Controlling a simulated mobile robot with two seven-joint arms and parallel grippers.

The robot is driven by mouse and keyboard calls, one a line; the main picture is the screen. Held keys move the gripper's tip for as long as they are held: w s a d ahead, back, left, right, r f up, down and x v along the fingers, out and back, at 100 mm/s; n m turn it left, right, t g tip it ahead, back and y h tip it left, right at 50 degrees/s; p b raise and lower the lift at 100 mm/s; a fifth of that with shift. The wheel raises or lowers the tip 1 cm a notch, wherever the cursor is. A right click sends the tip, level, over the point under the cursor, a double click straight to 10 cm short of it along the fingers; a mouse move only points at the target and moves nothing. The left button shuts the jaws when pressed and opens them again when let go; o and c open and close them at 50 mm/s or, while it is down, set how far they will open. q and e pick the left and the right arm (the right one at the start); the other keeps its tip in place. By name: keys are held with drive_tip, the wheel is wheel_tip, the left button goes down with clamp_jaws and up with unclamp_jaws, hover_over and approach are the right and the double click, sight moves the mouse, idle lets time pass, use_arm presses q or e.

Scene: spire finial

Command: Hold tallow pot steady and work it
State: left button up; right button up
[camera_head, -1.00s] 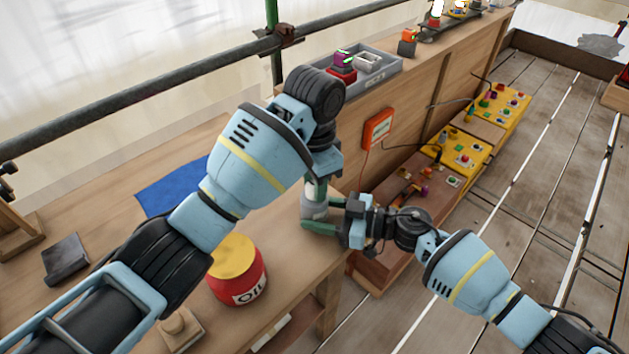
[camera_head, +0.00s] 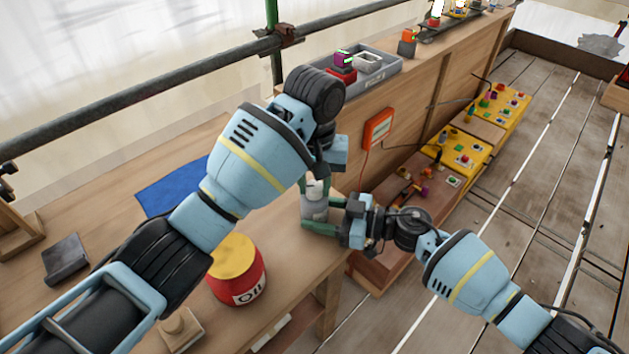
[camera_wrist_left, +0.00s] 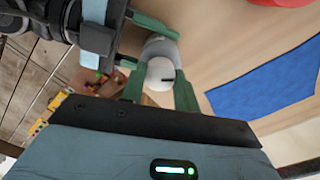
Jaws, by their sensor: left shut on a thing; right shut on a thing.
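The tallow pot, a small grey pot (camera_head: 314,210) with a pale round top (camera_head: 316,188), stands at the right end of the wooden bench. My right gripper (camera_head: 322,226) is shut around its body from the right. My left gripper (camera_head: 317,184) points down from above, shut with its green fingers on either side of the pale top. In the left wrist view, the top (camera_wrist_left: 160,74) shows a short dark mark, and the grey body (camera_wrist_left: 161,48) is partly hidden behind it. My right gripper's fingers (camera_wrist_left: 140,45) also show there against the body.
A red oil tin (camera_head: 237,272) with a yellow lid stands on the bench, close to my left arm. A blue cloth (camera_head: 170,190) lies behind. A grey tray (camera_head: 378,72) sits on the ledge. Yellow control boxes (camera_head: 462,150) line the right side below.

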use_arm(q)
drive_tip(key=n, duration=1.4)
drive_tip(key=shift+n, duration=0.3)
drive_tip(key=n, duration=1)
drive_tip(key=shift+n, duration=0.4)
drive_tip(key=o, duration=1)
